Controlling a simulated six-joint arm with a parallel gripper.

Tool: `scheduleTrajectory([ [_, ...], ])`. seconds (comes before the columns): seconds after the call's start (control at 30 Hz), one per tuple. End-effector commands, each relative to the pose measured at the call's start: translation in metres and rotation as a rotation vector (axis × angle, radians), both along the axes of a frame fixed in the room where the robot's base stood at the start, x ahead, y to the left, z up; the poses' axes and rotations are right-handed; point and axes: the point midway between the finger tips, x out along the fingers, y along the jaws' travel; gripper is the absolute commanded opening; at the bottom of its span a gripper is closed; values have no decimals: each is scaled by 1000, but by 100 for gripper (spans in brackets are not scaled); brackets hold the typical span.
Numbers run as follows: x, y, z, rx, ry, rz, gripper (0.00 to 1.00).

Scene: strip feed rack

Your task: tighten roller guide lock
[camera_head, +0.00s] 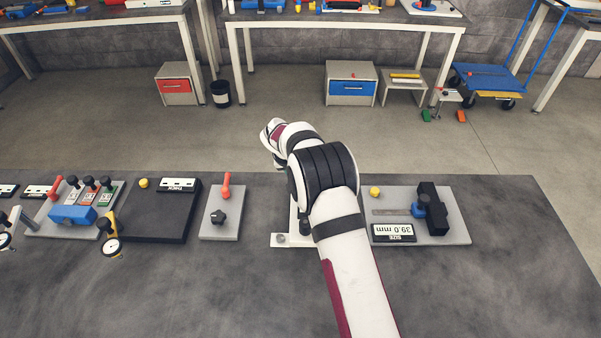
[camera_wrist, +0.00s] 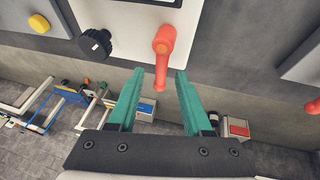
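In the wrist view, a red lever (camera_wrist: 164,50) stands on a pale plate (camera_wrist: 125,14) beside a round black knob (camera_wrist: 95,44) with a white mark. My gripper (camera_wrist: 160,74) is open, with teal fingers on either side of the lever's handle in the picture. Gaps show on both sides, and neither finger appears to touch it. I cannot tell the depth between fingertips and handle. In the head view, my arm hides the gripper, lever and knob; only a corner of what looks like the same plate (camera_head: 280,240) shows.
In the head view, a grey plate (camera_head: 208,230) with another red lever and a black star knob stands left of my arm. A grey plate (camera_head: 455,234) with a size display stands right. Farther left are a black block (camera_head: 150,225) and more fixtures. The bench front is clear.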

Motion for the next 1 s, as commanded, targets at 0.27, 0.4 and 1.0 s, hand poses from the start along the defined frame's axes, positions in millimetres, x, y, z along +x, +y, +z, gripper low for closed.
scheduleTrajectory([
  [0.27,-1,1,2,0,0,1,50],
  [0.4,-8,5,22,0,-3,2,50],
  [1.0,-59,31,143,0,0,0,50],
])
